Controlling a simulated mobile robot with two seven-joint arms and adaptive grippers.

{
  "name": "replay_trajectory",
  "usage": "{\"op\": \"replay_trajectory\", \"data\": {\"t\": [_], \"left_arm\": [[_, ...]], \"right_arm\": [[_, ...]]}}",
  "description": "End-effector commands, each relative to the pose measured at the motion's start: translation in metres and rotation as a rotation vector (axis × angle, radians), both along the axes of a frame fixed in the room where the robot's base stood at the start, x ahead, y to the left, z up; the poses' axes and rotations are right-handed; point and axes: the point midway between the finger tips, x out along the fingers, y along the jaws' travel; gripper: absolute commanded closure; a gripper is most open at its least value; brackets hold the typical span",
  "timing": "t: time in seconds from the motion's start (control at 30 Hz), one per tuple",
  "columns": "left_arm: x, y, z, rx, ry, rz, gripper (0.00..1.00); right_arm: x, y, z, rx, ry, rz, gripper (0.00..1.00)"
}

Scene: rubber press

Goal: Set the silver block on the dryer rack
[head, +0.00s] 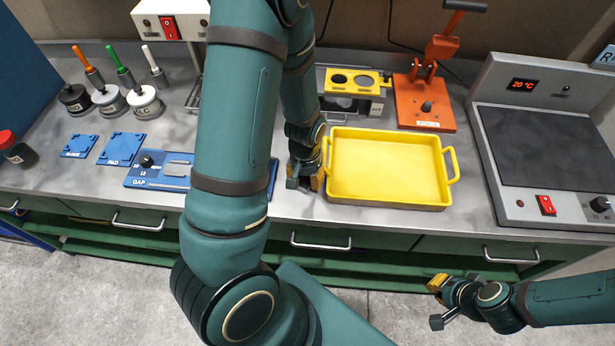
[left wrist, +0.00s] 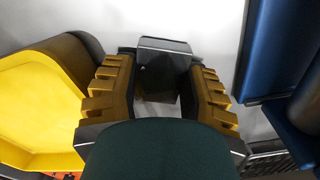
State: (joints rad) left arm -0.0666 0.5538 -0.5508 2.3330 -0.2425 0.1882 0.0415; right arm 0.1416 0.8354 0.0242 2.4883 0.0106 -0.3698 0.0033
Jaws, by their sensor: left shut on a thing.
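My left gripper (head: 305,182) is low over the counter's front part, just left of the yellow tray. In the left wrist view, its yellow-padded fingers (left wrist: 162,85) are shut on the silver block (left wrist: 163,46), which shows a grey top and darker sides. In the head view the block is hidden by the gripper. A wire rack (head: 194,96), likely the dryer rack, stands below the white box with a red switch and is mostly hidden behind my left arm. My right gripper (head: 438,303) is open and empty, in front of the counter at lower right.
The yellow tray (head: 390,203) is empty, close beside the left gripper. A blue gap plate (head: 145,179) lies left of my arm. An orange press (head: 424,108) and a hot plate (head: 545,145) stand at right. The white box (head: 172,18) is at back left.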

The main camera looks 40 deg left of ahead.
Motion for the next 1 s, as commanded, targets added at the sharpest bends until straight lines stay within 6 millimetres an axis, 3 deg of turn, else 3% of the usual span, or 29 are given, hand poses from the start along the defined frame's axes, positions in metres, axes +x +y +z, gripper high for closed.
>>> {"op": "replay_trajectory", "data": {"t": [0.4, 0.43, 0.47, 0.83, 1.0], "left_arm": [[-0.001, 0.0, -0.006, 0.0, -0.001, 0.0, 0.98], [-0.001, 0.0, -0.006, 0.0, 0.0, 0.0, 0.49], [-0.001, 0.0, -0.006, 0.0, 0.0, 0.0, 0.45], [-0.001, 0.0, -0.002, 0.0, 0.0, 0.0, 0.45], [0.0, -0.001, 0.019, -0.001, -0.005, -0.001, 0.45]], "right_arm": [[0.0, 0.0, -0.006, -0.001, 0.0, 0.0, 1.0], [0.0, 0.0, -0.006, -0.001, 0.0, 0.0, 1.0], [0.0, 0.0, -0.005, -0.001, 0.001, 0.0, 1.0], [0.0, 0.0, -0.002, -0.001, 0.0, 0.0, 1.0], [0.0, 0.0, 0.004, 0.0, 0.0, 0.0, 1.0]]}}
